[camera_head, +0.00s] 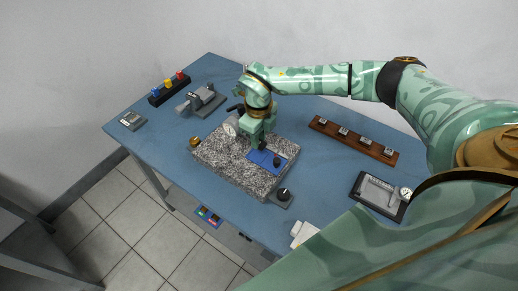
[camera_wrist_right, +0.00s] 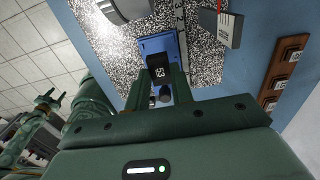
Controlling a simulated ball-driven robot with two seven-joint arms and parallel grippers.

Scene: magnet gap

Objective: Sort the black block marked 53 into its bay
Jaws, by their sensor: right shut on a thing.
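The black block marked 53 (camera_wrist_right: 160,70) sits between the fingers of my right gripper (camera_wrist_right: 161,86), which is shut on it. In the right wrist view it is over the blue plate (camera_wrist_right: 150,45); whether it touches the plate I cannot tell. In the head view my right gripper (camera_head: 262,146) points down at the blue plate (camera_head: 288,150) on the speckled granite slab (camera_head: 215,157), and the block is mostly hidden there. A brown wooden rail with several pale labelled spots (camera_head: 319,122) lies to the right; its labels are too small to read surely.
A small dark object (camera_head: 277,162) is on the blue plate, close beside the gripper. A cased gauge (camera_head: 380,193) lies at the right.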

